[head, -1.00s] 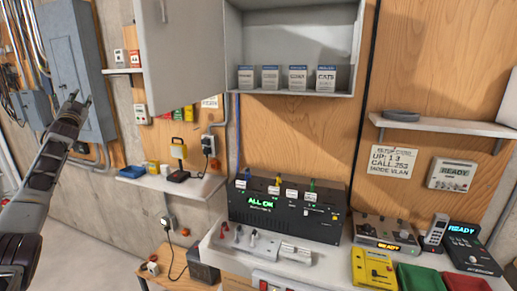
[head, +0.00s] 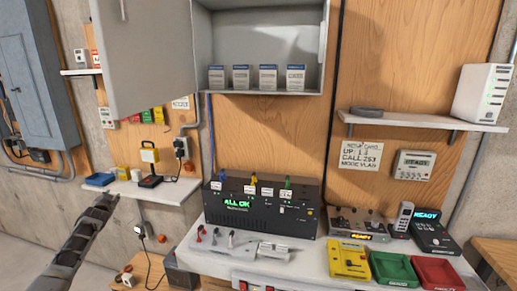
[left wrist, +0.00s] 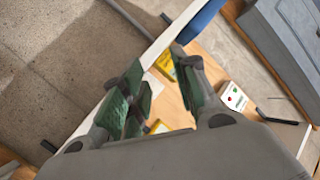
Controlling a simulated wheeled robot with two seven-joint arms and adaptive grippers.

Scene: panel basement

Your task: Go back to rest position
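My left arm comes in from the lower left of the head view. Its gripper (head: 105,203) is low, in front of the left wall shelf (head: 165,190), with nothing visible in it. In the left wrist view the two green-padded fingers (left wrist: 165,85) stand apart with a gap between them. Yellow items show beyond the gap, apart from the fingers as far as I can tell. My right gripper is in neither view.
An open grey cabinet (head: 262,80) hangs above. A wooden table edge (head: 495,256) is at right.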

